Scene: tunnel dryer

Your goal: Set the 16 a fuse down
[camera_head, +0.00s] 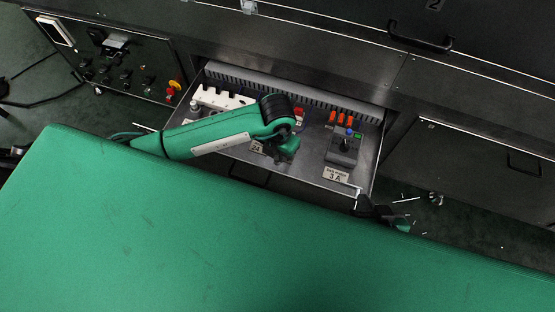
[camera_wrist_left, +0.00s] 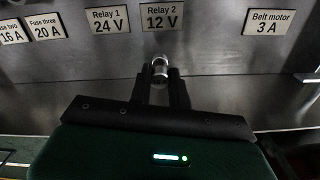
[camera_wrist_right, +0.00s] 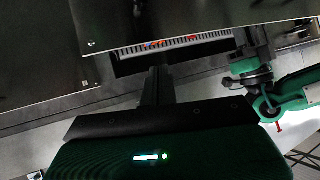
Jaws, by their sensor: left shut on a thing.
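The fuse (camera_wrist_left: 160,68), a small shiny cylinder, is between the fingertips of my left gripper (camera_wrist_left: 161,78) in the left wrist view. I cannot read a rating on it. The gripper is shut on it, in front of bare metal below the "Relay 2 12 V" plate (camera_wrist_left: 162,17). In the head view my left gripper (camera_head: 286,148) is over the open drawer (camera_head: 310,172); the fuse does not show there. The "16 A" plate (camera_wrist_left: 11,36) is at the left edge of the left wrist view. My right gripper (camera_wrist_right: 157,82) looks shut and empty, away from the drawer's contents.
A motor switch block (camera_head: 343,146) with a "3 A" plate (camera_head: 336,174) stands at the drawer's right. White fuse holders (camera_head: 222,98) line its left. Orange parts (camera_head: 341,118) stand at the back. A control panel (camera_head: 125,65) is at the left.

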